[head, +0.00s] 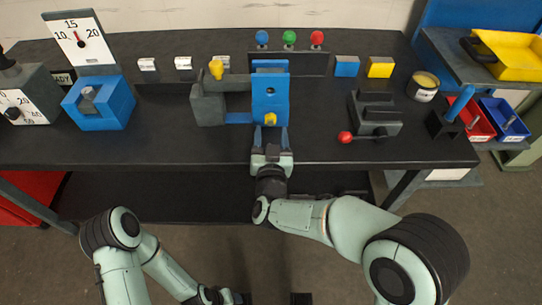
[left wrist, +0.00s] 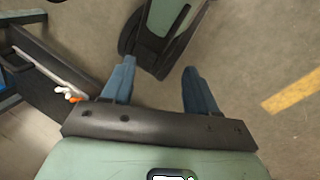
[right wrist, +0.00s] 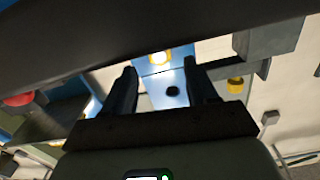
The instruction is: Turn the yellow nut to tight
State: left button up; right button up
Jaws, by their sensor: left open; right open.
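The yellow nut (head: 271,118) sits low on the front of an upright blue plate (head: 270,92) near the middle of the bench. It also shows in the right wrist view (right wrist: 160,57), just beyond and between the fingertips, partly cut off by a dark band. My right gripper (head: 271,130) is open, its two fingers pointing at the nut from the front; I cannot tell whether they touch it. My left gripper (left wrist: 158,72) is open and empty, over bare floor, away from the bench.
Another yellow knob (head: 216,68) is on the grey block left of the plate. A dial gauge on a blue base (head: 103,106) stands left. A grey block with a red-knobbed lever (head: 374,115) stands right. The front bench top (head: 180,150) is clear.

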jog(key=s, duration=0.9)
jog(key=shift+s, duration=0.15)
